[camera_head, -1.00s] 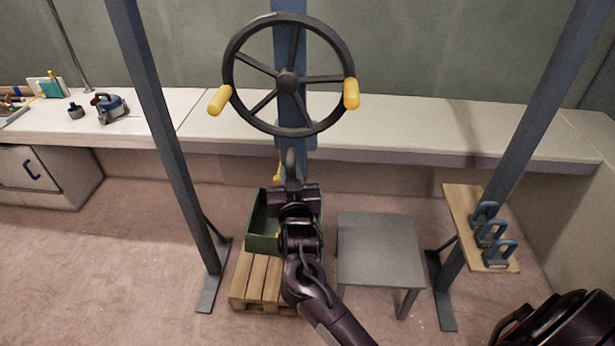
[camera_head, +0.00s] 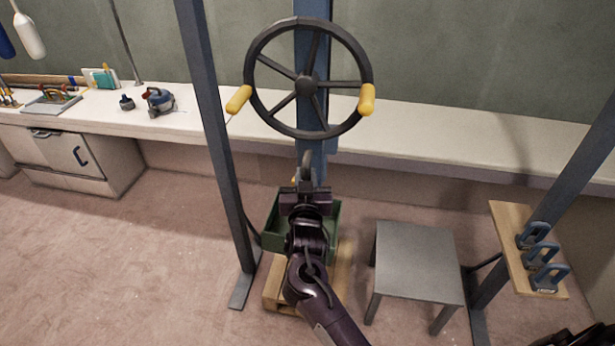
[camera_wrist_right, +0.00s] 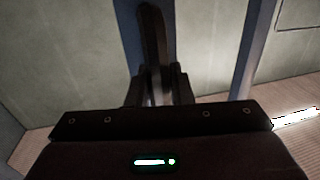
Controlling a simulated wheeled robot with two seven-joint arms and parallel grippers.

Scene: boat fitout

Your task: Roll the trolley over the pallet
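The pallet (camera_head: 343,277) is a wooden slatted one on the floor, partly behind my right arm. A green open crate (camera_head: 272,222) stands on it. A dark spoked handwheel (camera_head: 307,78) with two yellow grips hangs in front of a blue beam (camera_head: 314,22). I cannot make out the trolley for certain. My right gripper (camera_head: 306,182) is below the wheel, in front of the crate in the picture. Its fingers (camera_wrist_right: 157,92) are close around a dark looped piece (camera_wrist_right: 153,40), which looks like a hook and also shows in the head view (camera_head: 306,160).
Blue frame posts stand left (camera_head: 215,130) and right (camera_head: 560,195). A grey table (camera_head: 418,262) stands right of the pallet. A wooden board (camera_head: 510,235) with several blue shackles is at the right post. A white bench (camera_head: 430,133) runs behind. The floor at left is clear.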

